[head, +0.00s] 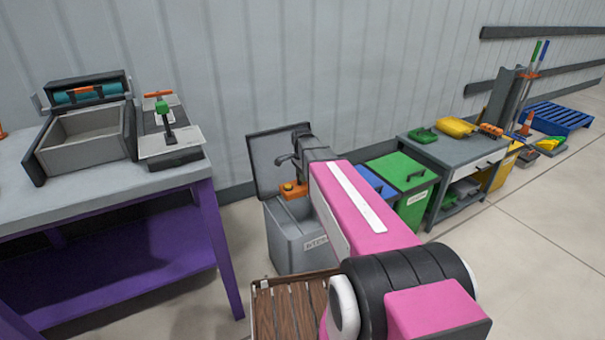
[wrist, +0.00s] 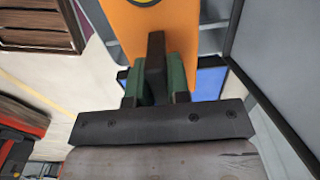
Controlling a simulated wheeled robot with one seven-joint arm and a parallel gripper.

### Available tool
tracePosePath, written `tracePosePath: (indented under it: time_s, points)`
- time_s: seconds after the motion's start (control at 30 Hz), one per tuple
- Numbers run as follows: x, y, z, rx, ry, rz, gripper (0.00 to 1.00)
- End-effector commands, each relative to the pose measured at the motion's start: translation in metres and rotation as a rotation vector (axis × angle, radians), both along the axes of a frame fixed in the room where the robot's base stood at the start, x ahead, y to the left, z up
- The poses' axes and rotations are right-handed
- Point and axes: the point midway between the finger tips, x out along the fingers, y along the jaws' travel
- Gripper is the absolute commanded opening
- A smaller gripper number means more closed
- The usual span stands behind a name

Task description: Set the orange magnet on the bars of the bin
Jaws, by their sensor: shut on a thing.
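The orange magnet (head: 292,191) is at the mouth of the grey bin (head: 291,250) in the head view. In the wrist view the magnet (wrist: 150,22) is a flat orange body with a dark upright grip. My gripper (wrist: 157,75) is shut on that grip between its green pads. In the head view my gripper (head: 297,172) is above the bin opening, partly hidden by my pink arm. The bin's lid (head: 272,160) stands open behind. I cannot make out the bars, nor whether the magnet touches them.
A purple-legged workbench (head: 95,188) with a grey box (head: 85,138) is at the left. Blue (head: 378,184) and green (head: 404,180) bins stand right of the grey bin. A brown slatted crate (head: 288,310) is in front. A grey table (head: 452,150) stands farther right.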

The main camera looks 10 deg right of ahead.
Motion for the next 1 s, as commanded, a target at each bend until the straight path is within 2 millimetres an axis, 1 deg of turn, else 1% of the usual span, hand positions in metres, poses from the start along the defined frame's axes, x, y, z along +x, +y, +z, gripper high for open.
tracePosePath:
  time_s: [1.0]
  points:
    - [0.000,0.000,-0.073,0.000,0.000,0.002,0.00]
